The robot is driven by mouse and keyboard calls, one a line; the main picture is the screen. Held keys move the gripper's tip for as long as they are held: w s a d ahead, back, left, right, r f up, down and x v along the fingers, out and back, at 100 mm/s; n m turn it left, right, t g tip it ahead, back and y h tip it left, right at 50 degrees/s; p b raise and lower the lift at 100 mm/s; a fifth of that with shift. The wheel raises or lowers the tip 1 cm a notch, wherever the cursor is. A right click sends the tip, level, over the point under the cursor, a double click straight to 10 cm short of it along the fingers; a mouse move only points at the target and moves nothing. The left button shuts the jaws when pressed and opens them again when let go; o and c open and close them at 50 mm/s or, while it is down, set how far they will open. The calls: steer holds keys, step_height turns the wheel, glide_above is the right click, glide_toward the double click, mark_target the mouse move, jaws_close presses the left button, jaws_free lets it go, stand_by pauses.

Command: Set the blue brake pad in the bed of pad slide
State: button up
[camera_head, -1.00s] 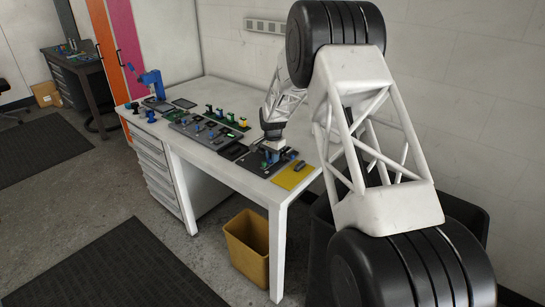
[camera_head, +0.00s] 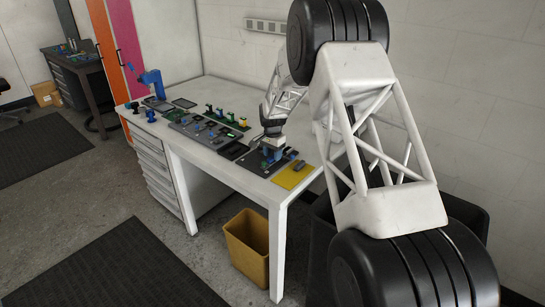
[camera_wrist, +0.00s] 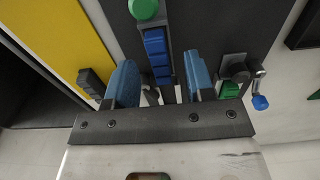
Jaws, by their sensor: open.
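My gripper (camera_wrist: 159,62) is open, with its two blue-grey fingers apart. In the head view my gripper (camera_head: 271,154) hangs over the dark fixture plate (camera_head: 250,163) at the near right of the white table. In the wrist view a blue segmented piece (camera_wrist: 156,45) lies in a dark narrow track, in line with the gap between the fingers. It looks like the blue brake pad in the pad slide, but I cannot tell how well it is seated. A green round knob (camera_wrist: 144,9) stands at the track's far end.
A yellow mat (camera_head: 291,179) with a dark block lies right of the plate. A metal lever with a blue tip (camera_wrist: 260,101) and a green block (camera_wrist: 229,90) stand beside the right finger. Several small parts and trays occupy the table to the left.

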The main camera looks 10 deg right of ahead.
steer(key=shift+r, duration=3.15)
steer(key=shift+s+d+r, duration=0.1)
steer(key=shift+s+r, duration=0.25)
steer(key=shift+r, duration=0.1)
steer(key=s+d+r+n+t, duration=0.1)
steer(key=s+d+r+n, duration=0.1)
steer(key=s+r, duration=1)
steer(key=s+d+r+n, duration=0.25)
steer(key=s+r, duration=0.55)
steer(key=s, duration=0.8)
steer(key=s+d+n, duration=0.1)
steer(key=s+n, duration=0.1)
steer(key=s, duration=1.5)
steer(key=s+d+f+n+t, duration=0.1)
steer(key=s+d+n, duration=0.1)
steer(key=s, duration=1.5)
steer(key=shift+s+t, duration=0.3)
steer(key=shift+s, duration=0.1)
